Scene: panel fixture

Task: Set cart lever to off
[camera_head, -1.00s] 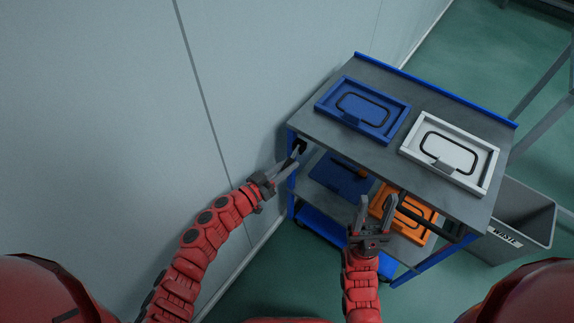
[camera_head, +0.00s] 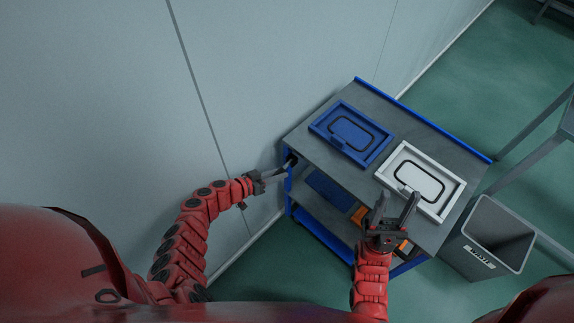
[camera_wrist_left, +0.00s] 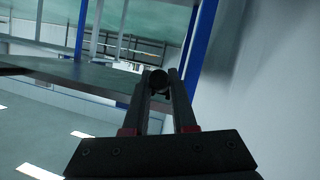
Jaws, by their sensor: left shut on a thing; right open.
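The cart (camera_head: 452,158) has a grey top, blue edges and a lower shelf. Its lever shows as a small dark knob (camera_head: 292,158) at the left end, just below the top. My left gripper (camera_head: 286,167) reaches it from the left and is shut on it. In the left wrist view the round dark lever end (camera_wrist_left: 158,80) sits between the fingertips. The lever's markings and setting cannot be read. My right gripper (camera_head: 396,204) is open and empty, near the cart's front edge by the white tray.
A blue tray (camera_head: 377,156) and a white tray (camera_head: 452,190) lie on the cart top. Blue and orange items are partly hidden on the lower shelf. A grey waste bin (camera_head: 464,251) stands right of the cart. A pale wall (camera_head: 100,100) runs along the left.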

